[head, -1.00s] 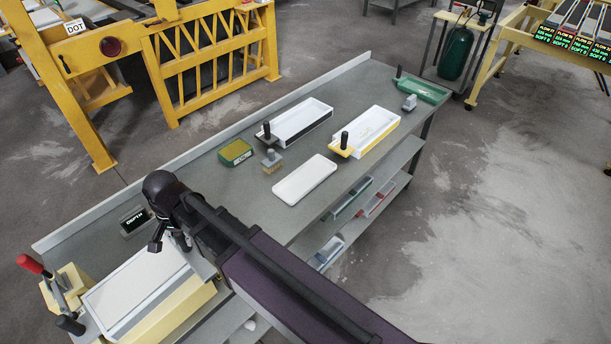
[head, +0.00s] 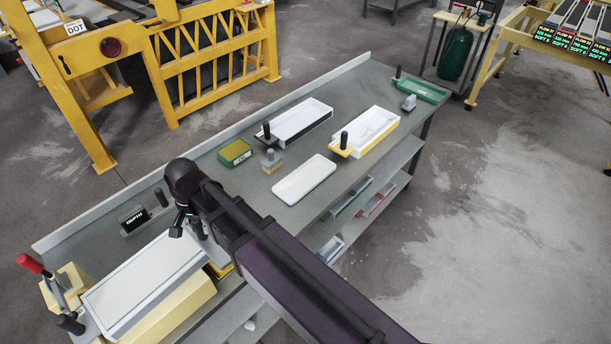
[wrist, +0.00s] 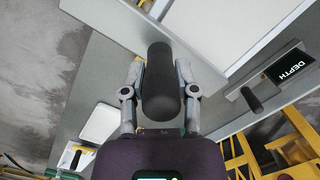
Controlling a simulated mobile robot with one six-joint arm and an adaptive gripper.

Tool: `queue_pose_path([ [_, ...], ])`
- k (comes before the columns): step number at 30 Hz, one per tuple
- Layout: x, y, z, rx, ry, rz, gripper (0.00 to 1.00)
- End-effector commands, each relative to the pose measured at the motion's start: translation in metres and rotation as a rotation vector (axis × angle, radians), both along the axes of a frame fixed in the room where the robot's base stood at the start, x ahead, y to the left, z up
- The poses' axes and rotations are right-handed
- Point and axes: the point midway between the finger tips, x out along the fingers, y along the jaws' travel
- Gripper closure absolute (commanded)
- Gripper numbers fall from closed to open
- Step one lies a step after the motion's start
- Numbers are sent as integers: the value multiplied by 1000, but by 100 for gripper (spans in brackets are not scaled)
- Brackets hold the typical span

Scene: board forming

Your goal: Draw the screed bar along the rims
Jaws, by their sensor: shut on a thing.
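The screed bar shows in the wrist view as a pale grey strip (wrist: 205,72) running diagonally behind its black upright handle (wrist: 159,85). My gripper (wrist: 160,92) is shut on the handle, one finger on each side. In the head view my gripper (head: 192,232) is at the right end of the big mould. The mould has grey rims (head: 107,320) and a smooth, pale filling (head: 145,275); it also shows in the wrist view (wrist: 220,25). My arm hides most of the bar in the head view, and its contact with the rims cannot be told.
A DEPTH display (head: 135,219) and a black post (head: 161,197) stand behind the mould. A red-handled clamp (head: 40,268) is at its left. Right along the bench lie a green-yellow box (head: 235,152), a brush (head: 271,162), a white slab (head: 304,178) and filled trays (head: 300,122).

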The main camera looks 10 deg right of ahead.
Motion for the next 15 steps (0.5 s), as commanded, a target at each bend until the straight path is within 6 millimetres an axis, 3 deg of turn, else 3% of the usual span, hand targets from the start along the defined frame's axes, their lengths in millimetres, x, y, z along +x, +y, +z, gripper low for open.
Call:
queue_pose_path([
  [15, 2, -3, 3, -7, -4, -3, 100],
])
